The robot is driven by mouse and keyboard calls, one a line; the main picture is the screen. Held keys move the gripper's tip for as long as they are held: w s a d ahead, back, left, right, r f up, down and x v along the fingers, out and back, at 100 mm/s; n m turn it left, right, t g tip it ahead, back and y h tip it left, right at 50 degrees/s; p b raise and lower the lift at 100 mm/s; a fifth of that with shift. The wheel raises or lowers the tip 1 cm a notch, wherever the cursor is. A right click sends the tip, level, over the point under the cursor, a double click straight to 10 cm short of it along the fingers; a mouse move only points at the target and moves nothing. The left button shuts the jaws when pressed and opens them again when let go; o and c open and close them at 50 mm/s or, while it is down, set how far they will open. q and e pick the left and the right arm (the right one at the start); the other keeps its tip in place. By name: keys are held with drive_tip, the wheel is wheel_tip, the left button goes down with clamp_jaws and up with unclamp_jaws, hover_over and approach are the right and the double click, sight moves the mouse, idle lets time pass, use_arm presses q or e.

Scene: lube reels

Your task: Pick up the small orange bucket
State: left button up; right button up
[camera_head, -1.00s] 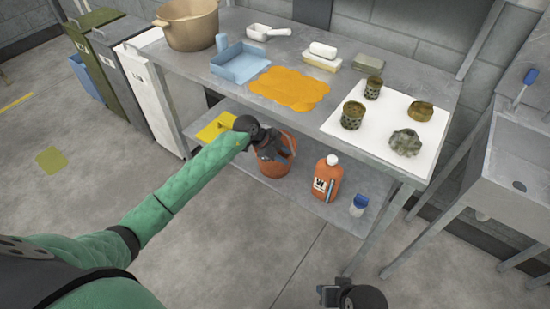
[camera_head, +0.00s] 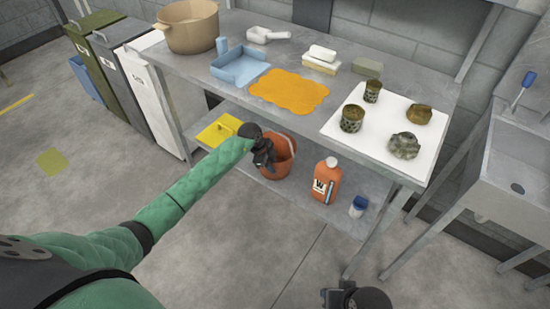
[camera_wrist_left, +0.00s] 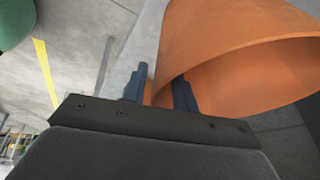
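The small orange bucket (camera_head: 277,162) stands on the lower shelf under the table. My left gripper (camera_head: 264,158) is at the left part of its rim, reaching down from above. In the left wrist view the bucket (camera_wrist_left: 235,45) fills the upper right, with its rim and inside showing. The two dark fingers of my left gripper (camera_wrist_left: 162,92) are a little apart, and the bucket's wall shows between them. I cannot tell whether they touch it. My right gripper (camera_head: 355,298) shows only partly at the bottom edge; its fingers cannot be made out.
An orange bottle (camera_head: 325,182) and a blue-capped jar (camera_head: 358,206) stand right of the bucket. A yellow item (camera_head: 217,131) lies left of it. A table leg (camera_head: 375,235) stands at the right; the floor in front is clear.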

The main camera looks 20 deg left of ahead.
use_arm(q)
drive_tip(key=shift+d+f, duration=0.15)
drive_tip(key=shift+f, duration=0.1)
clamp_jaws()
idle(1.3)
